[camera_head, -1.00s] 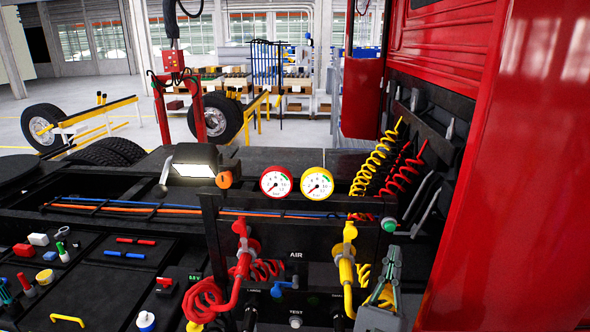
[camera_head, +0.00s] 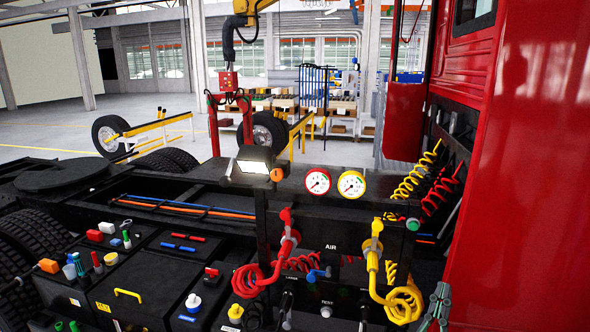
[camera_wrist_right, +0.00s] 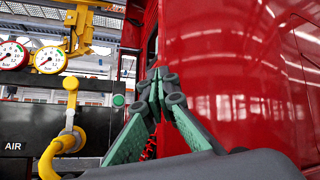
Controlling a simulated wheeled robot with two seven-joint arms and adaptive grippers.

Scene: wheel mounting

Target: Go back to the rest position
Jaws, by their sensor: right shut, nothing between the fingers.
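My right gripper (camera_head: 440,298) shows at the lower right of the head view, near the red truck cab and right of the yellow air hose. In the right wrist view my right gripper (camera_wrist_right: 160,82) has its green fingers closed together with nothing between them, pointing up beside the red cab. The air panel (camera_head: 345,240) carries a red hose coupling (camera_head: 288,240) and a yellow hose coupling (camera_head: 373,255). Both hoses hang in loops from their couplings. A red-rimmed gauge (camera_head: 318,182) and a yellow-rimmed gauge (camera_head: 352,184) stand above. My left gripper is not in view.
The red cab (camera_head: 520,170) forms a wall close on the right. Coiled yellow (camera_head: 416,172) and red (camera_head: 440,190) lines hang behind the panel. A black box top with a yellow handle (camera_head: 129,293) lies at lower left. Wheels and racks stand on open floor behind.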

